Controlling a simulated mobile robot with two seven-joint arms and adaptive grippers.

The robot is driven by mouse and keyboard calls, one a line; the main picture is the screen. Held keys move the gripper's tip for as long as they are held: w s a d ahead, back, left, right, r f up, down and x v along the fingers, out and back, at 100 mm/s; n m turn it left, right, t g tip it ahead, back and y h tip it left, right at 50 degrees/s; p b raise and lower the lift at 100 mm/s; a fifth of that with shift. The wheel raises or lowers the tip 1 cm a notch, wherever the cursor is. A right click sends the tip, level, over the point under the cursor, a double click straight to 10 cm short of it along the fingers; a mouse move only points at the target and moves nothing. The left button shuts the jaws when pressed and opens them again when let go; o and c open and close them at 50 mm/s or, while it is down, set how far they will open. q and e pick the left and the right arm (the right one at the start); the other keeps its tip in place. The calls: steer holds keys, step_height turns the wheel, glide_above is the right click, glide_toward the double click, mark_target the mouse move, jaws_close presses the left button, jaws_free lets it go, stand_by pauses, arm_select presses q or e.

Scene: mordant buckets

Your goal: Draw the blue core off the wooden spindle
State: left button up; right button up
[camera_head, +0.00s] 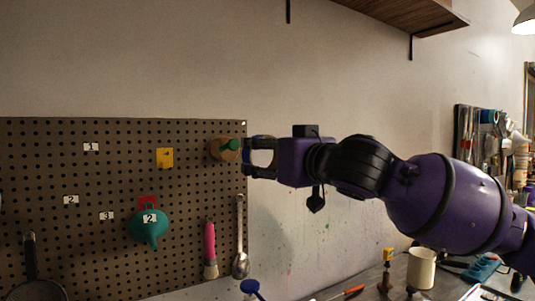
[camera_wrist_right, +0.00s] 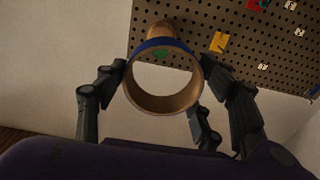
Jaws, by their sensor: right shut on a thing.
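The blue core (camera_wrist_right: 151,45) is a short ring, blue outside with a tan cardboard inner wall. In the wrist view it sits between the fingers of my right gripper (camera_wrist_right: 165,85), which is shut on it. The tan wooden spindle (camera_wrist_right: 160,28) sticks out of the pegboard behind the ring, and its green tip shows through the top of the opening. In the head view the spindle (camera_head: 218,149) with its green tip stands just left of my right gripper (camera_head: 248,157). The core (camera_head: 262,142) appears to be clear of the tip, with a small gap. My left gripper is out of view.
The pegboard (camera_head: 90,250) holds a yellow tag (camera_head: 165,157), a teal funnel (camera_head: 149,228), a pink-handled brush (camera_head: 210,246), a spoon (camera_head: 239,240) and a dark pan (camera_head: 38,287). A white mug (camera_head: 421,268) stands on the bench below.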

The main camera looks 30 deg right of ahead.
steer(key=shift+s, duration=1.65)
